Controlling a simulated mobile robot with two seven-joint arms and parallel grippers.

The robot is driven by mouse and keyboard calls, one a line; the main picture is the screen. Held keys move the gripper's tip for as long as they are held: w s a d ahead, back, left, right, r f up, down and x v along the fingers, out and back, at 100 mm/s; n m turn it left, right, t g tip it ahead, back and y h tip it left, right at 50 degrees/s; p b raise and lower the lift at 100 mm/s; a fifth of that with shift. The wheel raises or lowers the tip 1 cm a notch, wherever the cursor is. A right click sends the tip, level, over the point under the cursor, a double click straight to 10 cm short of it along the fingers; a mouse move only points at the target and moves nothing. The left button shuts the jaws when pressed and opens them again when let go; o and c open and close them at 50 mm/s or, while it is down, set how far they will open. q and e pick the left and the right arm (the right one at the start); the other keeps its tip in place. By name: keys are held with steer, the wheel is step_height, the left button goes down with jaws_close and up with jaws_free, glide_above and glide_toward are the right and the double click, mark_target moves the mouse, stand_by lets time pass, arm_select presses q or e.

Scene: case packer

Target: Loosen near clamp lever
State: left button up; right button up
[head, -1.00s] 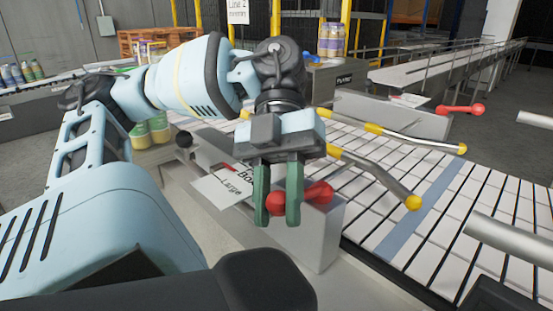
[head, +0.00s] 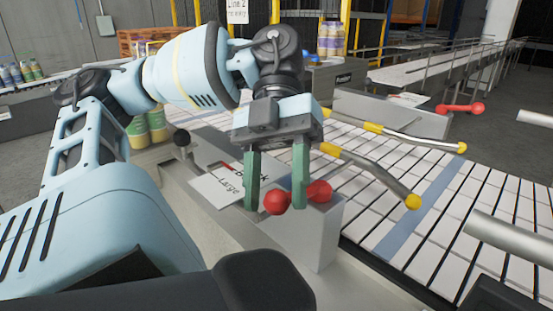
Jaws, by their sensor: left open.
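The near clamp lever (head: 319,191) is red with rounded ends and sits at the top of the near grey block (head: 317,237). My left gripper (head: 275,206) points down over it with its two green fingers wide apart. One red end of the lever shows between the fingertips, and the other shows just right of the right finger. The middle of the lever is hidden behind that finger. I cannot tell whether a finger touches the lever. My right gripper is not in view.
A second red lever (head: 460,108) sits on the far grey block (head: 390,112). Bent guide rods with yellow tips (head: 413,202) reach over the white slatted conveyor (head: 450,217).

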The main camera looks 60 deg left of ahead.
arm_select(q)
steer(key=v, duration=0.6)
steer(key=shift+b, duration=0.4)
